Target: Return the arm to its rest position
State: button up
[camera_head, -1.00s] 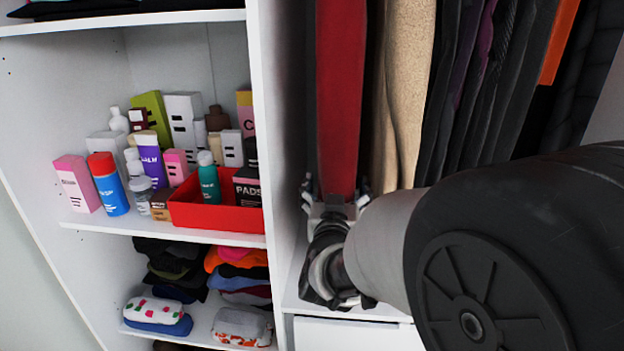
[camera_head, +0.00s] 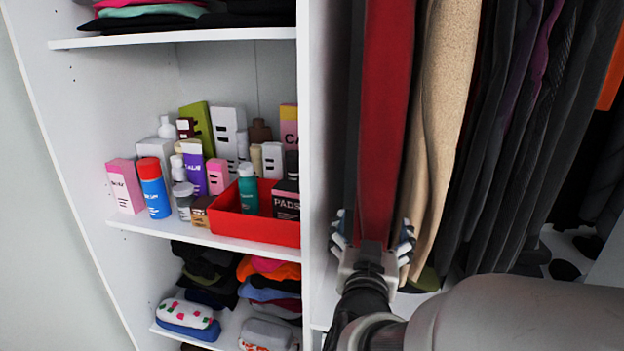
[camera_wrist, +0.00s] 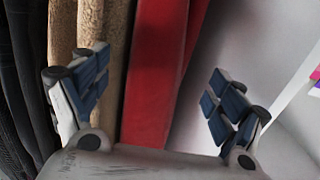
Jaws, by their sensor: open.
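My gripper (camera_head: 372,232) is in the lower middle of the head view, in front of the hanging clothes and just right of the wardrobe's upright divider. Its two blue-padded fingers are spread apart. I cannot tell whether the fingers touch the cloth. My arm reaches in from the lower right of the head view.
A white divider (camera_head: 312,130) stands close left of my gripper. Beyond it, a shelf (camera_head: 170,230) holds bottles, boxes and a red tray (camera_head: 258,228). Folded clothes (camera_head: 268,285) lie below. A beige garment (camera_head: 440,130) and several dark ones (camera_head: 520,150) hang to the right.

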jog(key=shift+a+f, duration=0.1)
jog(key=shift+a, duration=0.1)
jog(key=s+a+f+n+g+y+b, duration=0.1)
jog(key=s+a+f+n+g+y, duration=0.2)
jog(key=s, duration=0.4)
jog(key=s+a+f+n+g+y+b, duration=0.1)
jog(key=s+a+f+g+y, duration=0.1)
jog(key=s+f+g+y, duration=0.4)
jog(key=s+d+f+g+h, duration=0.2)
jog(key=s+d+g+h, duration=0.1)
jog(key=s, duration=1.1)
jog(key=shift+d+h+b, duration=0.35)
jog(key=shift+d+h, duration=0.05)
jog(key=shift+d, duration=0.25)
jog(key=shift+c, duration=0.3)
